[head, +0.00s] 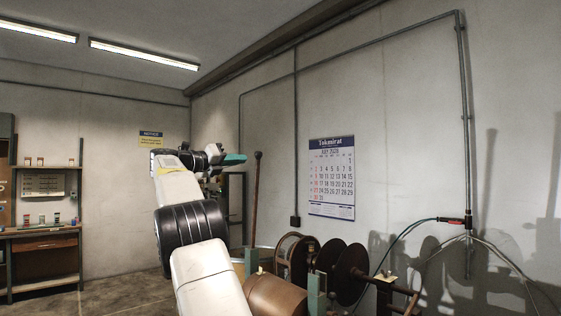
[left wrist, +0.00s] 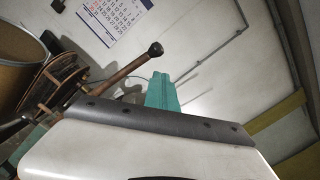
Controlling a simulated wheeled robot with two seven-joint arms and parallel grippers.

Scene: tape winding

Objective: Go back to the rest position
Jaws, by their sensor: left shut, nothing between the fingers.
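My left arm rises from the bottom middle of the head view, and my left gripper (head: 234,159) is at its raised end, with teal fingers pointing right. The fingers are closed together with nothing between them. In the left wrist view the teal fingertips (left wrist: 162,92) show as one block above the grey-edged white housing. The gripper is in the air, left of and apart from the upright lever with a dark knob (head: 257,155), as seen in the head view. The lever also shows in the left wrist view (left wrist: 132,69). My right gripper is in neither view.
The winding machine with dark reels (head: 330,266) and a brown drum (head: 275,296) stands at the lower right. A calendar (head: 332,178) hangs on the wall behind. Cables (head: 408,241) run to a wall pipe. Shelves and a workbench (head: 42,245) stand far left. Open floor shows between.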

